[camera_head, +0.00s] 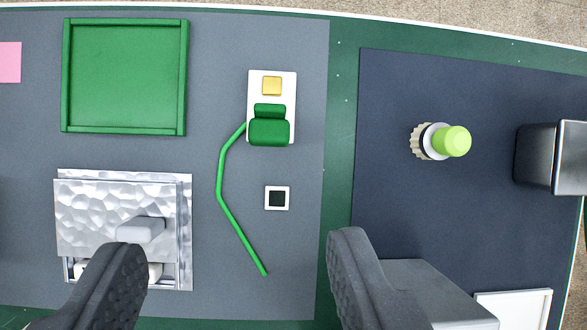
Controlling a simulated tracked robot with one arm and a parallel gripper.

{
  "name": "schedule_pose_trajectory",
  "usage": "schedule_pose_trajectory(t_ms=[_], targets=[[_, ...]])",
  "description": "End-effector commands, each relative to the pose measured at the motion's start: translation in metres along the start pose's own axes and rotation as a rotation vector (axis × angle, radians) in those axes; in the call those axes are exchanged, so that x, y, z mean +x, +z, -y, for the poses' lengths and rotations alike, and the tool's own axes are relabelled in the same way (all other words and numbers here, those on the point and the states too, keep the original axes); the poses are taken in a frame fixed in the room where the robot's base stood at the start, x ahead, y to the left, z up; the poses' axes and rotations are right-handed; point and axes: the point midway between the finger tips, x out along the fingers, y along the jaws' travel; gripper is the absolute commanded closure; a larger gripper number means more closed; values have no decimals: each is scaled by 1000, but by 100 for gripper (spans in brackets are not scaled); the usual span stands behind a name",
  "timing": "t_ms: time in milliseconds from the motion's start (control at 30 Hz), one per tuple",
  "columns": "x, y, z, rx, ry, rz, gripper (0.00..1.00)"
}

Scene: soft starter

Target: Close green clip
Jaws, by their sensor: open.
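The green clip (269,131) sits on a white base plate (285,88) with a gold square (271,86) at its far end. A green cable (219,176) runs from the clip's left side down toward the lower middle. The clip's green part lies over the near part of the plate, and the gold square is uncovered. My gripper (240,270) is open and empty. Its two dark fingers show at the bottom of the view, on the near side of the clip and apart from it.
A green tray (126,78) lies at upper left. A hammered metal box (85,215) with a handle (140,230) is at lower left. A small white-framed black square (277,198) lies below the clip. A lime knob (452,141) and a metal block (538,157) stand at right.

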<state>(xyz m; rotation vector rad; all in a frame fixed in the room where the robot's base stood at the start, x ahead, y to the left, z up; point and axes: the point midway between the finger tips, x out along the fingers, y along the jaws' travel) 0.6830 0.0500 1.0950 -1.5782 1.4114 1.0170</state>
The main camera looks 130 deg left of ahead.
Motion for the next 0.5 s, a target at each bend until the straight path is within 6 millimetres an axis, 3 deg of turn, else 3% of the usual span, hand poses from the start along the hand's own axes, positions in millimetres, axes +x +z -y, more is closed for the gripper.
schedule_pose_trajectory(t_ms=[200,500], targets=[[17,13,-4,61,66,-1,47],[37,15,-5,68,69,-3,47]])
